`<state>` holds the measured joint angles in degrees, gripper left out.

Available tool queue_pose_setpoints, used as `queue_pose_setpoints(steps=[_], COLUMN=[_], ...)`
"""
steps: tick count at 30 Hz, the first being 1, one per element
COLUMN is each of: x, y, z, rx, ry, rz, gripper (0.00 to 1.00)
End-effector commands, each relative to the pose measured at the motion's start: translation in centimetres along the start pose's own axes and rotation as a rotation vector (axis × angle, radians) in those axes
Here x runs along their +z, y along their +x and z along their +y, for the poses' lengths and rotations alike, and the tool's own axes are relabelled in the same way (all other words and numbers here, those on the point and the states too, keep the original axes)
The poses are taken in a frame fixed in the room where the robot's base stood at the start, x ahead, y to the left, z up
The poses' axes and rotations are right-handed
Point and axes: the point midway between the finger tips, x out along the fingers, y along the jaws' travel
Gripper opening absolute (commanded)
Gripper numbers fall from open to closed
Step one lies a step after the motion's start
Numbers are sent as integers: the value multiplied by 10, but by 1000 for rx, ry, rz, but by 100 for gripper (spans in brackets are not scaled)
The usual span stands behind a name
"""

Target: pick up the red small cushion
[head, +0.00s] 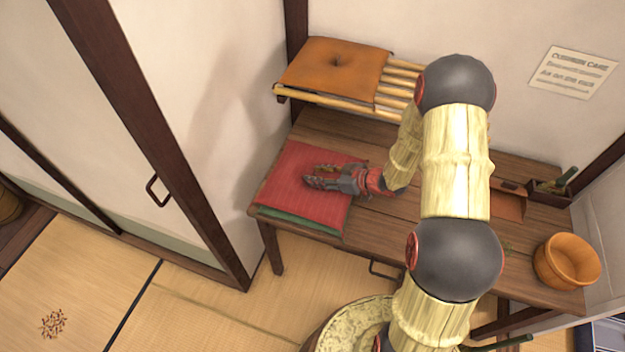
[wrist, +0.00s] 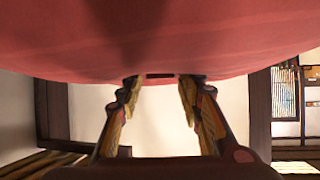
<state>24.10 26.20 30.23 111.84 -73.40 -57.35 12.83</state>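The red small cushion (head: 305,205) lies at the left end of the wooden table, on top of a green cushion (head: 300,219) whose edge shows at the front. My gripper (head: 312,175) is over the red cushion, pointing left in the head view, and covers part of its middle. In the wrist view the red cushion (wrist: 160,40) fills the top of the picture. My gripper's two fingers (wrist: 160,86) stand apart there, with pale wall showing between them. Nothing is held between them. I cannot tell whether the fingertips touch the cushion.
An orange cushion (head: 335,66) lies on a slatted rack (head: 402,76) behind the table (head: 380,228). An orange round container (head: 567,262) and a small dark box (head: 548,194) stand at the table's right. A sliding door (head: 150,90) is at left. A round patterned item (head: 347,325) is in front.

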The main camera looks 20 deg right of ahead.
Motion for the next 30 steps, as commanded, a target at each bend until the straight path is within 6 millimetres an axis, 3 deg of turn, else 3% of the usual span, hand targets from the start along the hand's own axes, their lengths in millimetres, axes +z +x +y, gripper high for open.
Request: queue_pose_setpoints(steps=[18, 30], x=[0, -1], y=[0, -1], z=[0, 0], rx=[0, 1], ry=[0, -1], rz=[0, 1], gripper=[0, 0])
